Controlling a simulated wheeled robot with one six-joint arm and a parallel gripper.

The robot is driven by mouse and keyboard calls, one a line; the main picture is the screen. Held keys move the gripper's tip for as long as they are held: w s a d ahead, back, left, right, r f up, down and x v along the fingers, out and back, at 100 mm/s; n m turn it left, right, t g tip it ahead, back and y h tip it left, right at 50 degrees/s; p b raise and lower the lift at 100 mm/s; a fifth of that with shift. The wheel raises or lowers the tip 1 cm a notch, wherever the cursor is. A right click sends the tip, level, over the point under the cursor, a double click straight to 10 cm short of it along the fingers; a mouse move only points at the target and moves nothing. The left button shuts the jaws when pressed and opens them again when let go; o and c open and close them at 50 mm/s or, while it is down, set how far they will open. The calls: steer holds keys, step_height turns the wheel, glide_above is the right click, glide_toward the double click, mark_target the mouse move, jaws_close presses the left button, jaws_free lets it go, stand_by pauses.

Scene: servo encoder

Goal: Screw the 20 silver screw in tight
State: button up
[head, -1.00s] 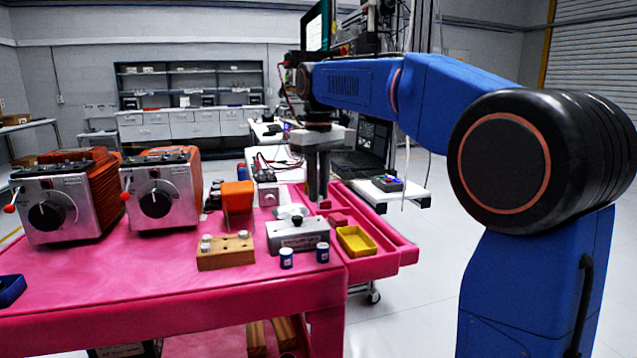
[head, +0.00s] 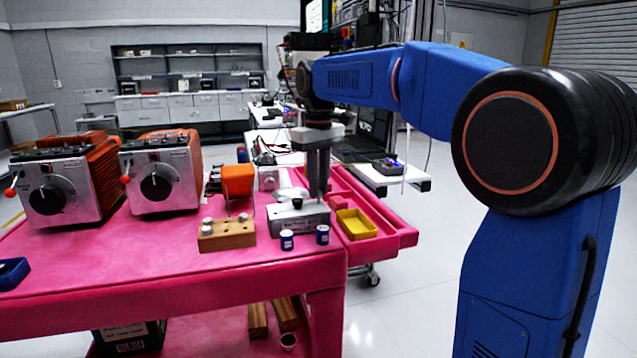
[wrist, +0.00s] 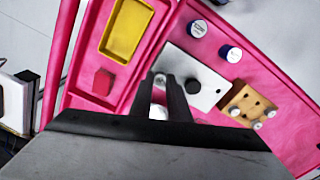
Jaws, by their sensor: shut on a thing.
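My gripper (head: 318,194) points straight down with its fingers close together, just above the right end of the grey metal block (head: 305,222). In the wrist view the two dark fingertips (wrist: 168,80) are over the block's (wrist: 212,75) near end. A small silver piece, which looks like the silver screw (wrist: 159,79), shows between them, mostly hidden; no number is readable. The block carries a black knob (head: 297,203). A wooden block (head: 229,238) with holes stands left of it, with several silver screws (wrist: 257,126) upright in it.
Two blue white-capped containers (head: 287,241) (head: 323,235) stand in front of the metal block. A yellow tray (head: 357,224) and a red block (wrist: 103,82) lie in the pink side tray. An orange device (head: 238,180) and two dial boxes (head: 160,180) stand to the left.

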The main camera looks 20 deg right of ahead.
steer(key=shift+f, duration=0.65)
jaws_close()
steer(key=m, duration=1.4)
steer(key=shift+f, duration=0.1)
steer(key=m, duration=1.3)
steer(key=o, duration=0.6)
jaws_free()
steer(key=shift+c, duration=0.2)
